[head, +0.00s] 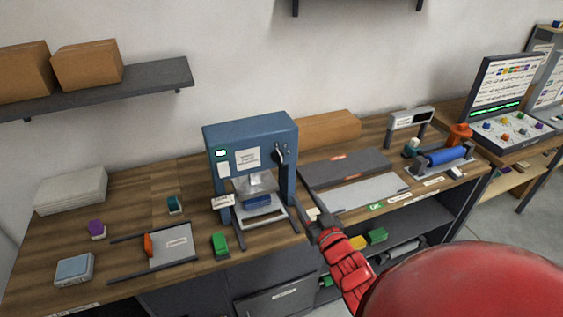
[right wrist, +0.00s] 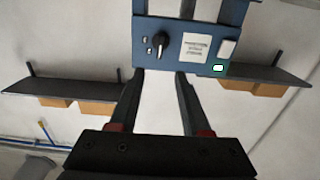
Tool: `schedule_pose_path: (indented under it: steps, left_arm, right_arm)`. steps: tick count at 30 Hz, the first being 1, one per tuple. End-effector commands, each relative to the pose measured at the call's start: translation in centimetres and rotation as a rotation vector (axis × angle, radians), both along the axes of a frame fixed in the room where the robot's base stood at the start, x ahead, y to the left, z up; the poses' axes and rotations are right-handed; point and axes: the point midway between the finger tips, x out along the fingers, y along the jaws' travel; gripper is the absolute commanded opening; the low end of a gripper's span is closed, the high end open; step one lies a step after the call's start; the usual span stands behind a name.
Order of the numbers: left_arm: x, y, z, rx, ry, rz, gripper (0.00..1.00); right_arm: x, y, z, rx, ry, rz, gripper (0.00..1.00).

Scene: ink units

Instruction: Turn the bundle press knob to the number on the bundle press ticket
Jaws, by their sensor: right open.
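The blue bundle press (head: 250,130) stands near the middle of the bench. Its dark knob (head: 279,154) is on the right of its front face; it also shows in the right wrist view (right wrist: 160,40), with a pale pointer mark. A white paper (head: 247,159) with print too small to read is beside the knob. A small white tag (head: 222,201) is at the press's lower left; I cannot tell which is the ticket. My right gripper (head: 316,216) is in front of and below the press's right side. In the right wrist view its fingers (right wrist: 160,88) are apart and empty, clear of the knob.
A wall shelf (head: 100,88) with boxes hangs at upper left. Air before the knob looks clear.

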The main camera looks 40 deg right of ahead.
Motion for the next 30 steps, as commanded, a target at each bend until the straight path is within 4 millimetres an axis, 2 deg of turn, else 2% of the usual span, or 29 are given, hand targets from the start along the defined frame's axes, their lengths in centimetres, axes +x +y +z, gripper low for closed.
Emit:
schedule_pose_path:
  steps: [5, 21, 30]
  left_arm:
    - [0.0, 0.0, 0.3, 0.000, 0.000, 0.000, 0.50]
    - [0.0, 0.0, 3.3, 0.000, 0.000, 0.000, 0.50]
    - [0.0, 0.0, 4.5, 0.000, 0.000, 0.000, 0.50]
  right_arm:
    - [2.2, -0.2, 0.2, 0.002, -0.005, 0.008, 0.47]
    - [12.0, -2.6, 0.4, 0.001, -0.004, 0.005, 0.47]
    - [15.5, -3.5, 0.2, 0.000, -0.005, 0.005, 0.47]
